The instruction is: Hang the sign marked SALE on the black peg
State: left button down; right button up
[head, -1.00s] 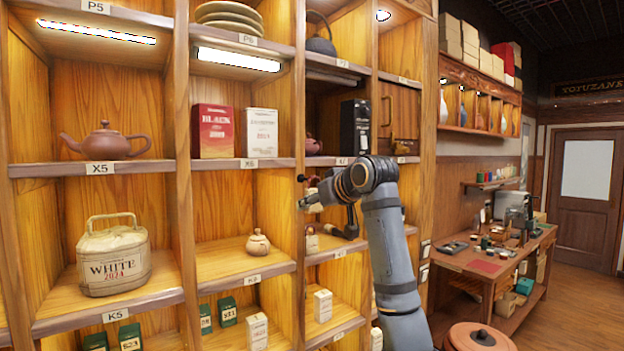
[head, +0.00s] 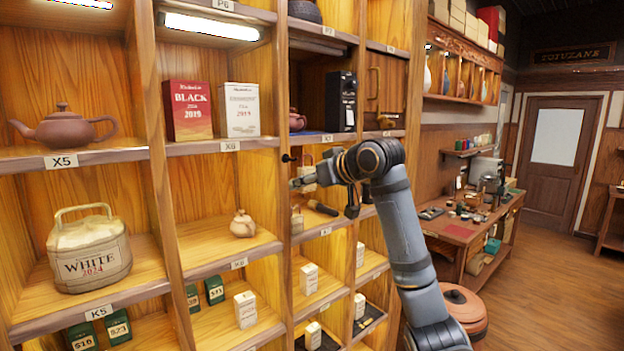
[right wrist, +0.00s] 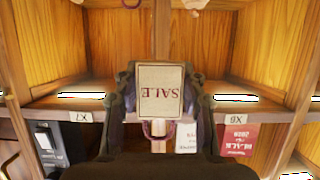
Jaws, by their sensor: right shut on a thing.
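The sign marked SALE (right wrist: 160,92) is a cream card with a dark border and a purple loop (right wrist: 158,130). In the right wrist view it appears upside down, with the loop at the picture's lower side. My right gripper (right wrist: 160,100) is shut on it, one finger at each side. In the head view my right gripper (head: 300,183) is in front of the shelf divider. The black peg (head: 288,158) sticks out from that divider, slightly above and left of the gripper. The peg cannot be made out in the right wrist view. My left gripper is not in view.
Shelf compartments surround the peg. A red BLACK tea box (head: 188,110) and a white box (head: 240,109) stand upper left. A small pale pot (head: 243,224) sits on the shelf lower left, and a black box (head: 341,101) stands upper right.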

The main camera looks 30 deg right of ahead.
aim_at(286, 182)
jog(key=shift+w+a+p, duration=0.15)
jog(key=shift+w+p, duration=0.4)
jog(key=shift+w, duration=0.4)
jog(key=shift+w+a+p, duration=0.2)
jog(key=shift+w+p, duration=0.3)
jog(key=shift+w, duration=0.5)
jog(key=shift+w+a+p, duration=0.15)
jog(key=shift+w+p, duration=0.4)
jog(key=shift+w, duration=0.4)
jog(key=shift+w+f, duration=0.4)
jog(key=shift+w, duration=0.1)
jog(key=shift+w+f, duration=0.15)
jog(key=o, duration=1.2)
jog(key=shift+o, duration=0.5)
jog(key=o, duration=0.6)
